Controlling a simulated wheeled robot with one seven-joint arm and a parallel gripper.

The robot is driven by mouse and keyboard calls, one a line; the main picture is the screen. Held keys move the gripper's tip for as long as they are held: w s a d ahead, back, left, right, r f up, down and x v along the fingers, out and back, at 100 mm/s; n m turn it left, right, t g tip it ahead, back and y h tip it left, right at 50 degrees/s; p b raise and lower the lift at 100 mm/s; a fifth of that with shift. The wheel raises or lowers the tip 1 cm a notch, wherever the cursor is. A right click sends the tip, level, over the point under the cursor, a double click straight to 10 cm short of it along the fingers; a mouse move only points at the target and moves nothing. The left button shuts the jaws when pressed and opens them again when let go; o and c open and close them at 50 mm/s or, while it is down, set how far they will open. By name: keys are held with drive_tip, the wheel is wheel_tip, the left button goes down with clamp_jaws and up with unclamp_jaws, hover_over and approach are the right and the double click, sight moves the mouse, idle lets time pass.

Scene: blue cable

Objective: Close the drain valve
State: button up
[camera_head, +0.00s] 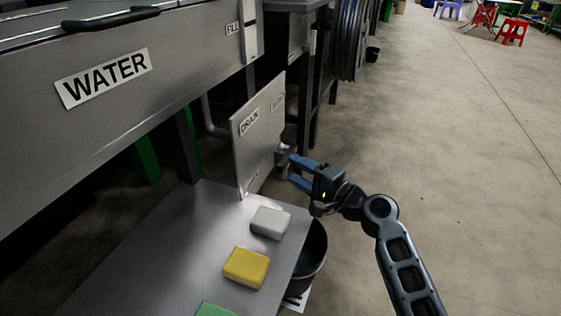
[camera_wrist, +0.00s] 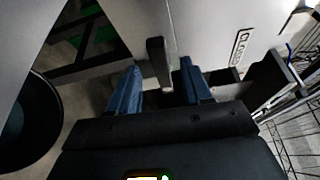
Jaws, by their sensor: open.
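The drain panel (camera_head: 258,135) is a light grey upright plate with a DRAIN label (camera_head: 249,122) and a second, hard-to-read label near its upper right edge. The drain valve handle (camera_head: 283,153) is a small grey piece at the panel's right side, partly hidden by my gripper. In the wrist view the handle (camera_wrist: 157,58) is a dark bar between the two blue fingers. My gripper (camera_head: 292,170) is open, with a finger on either side of the handle and visible gaps. The wrist view also shows my gripper (camera_wrist: 160,78).
A metal tank with a WATER label (camera_head: 104,78) stands at the left. Below, a grey shelf (camera_head: 150,245) holds a white sponge (camera_head: 270,222), a yellow sponge (camera_head: 246,267) and a green one (camera_head: 214,309). A black bucket (camera_head: 312,250) stands beside it.

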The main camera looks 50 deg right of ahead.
sight(287, 165)
drive_tip(key=shift+w+d+f, duration=0.1)
drive_tip(key=shift+w+f, duration=0.05)
drive_tip(key=shift+w, duration=2.45)
drive_tip(key=shift+c, duration=0.5)
clamp_jaws()
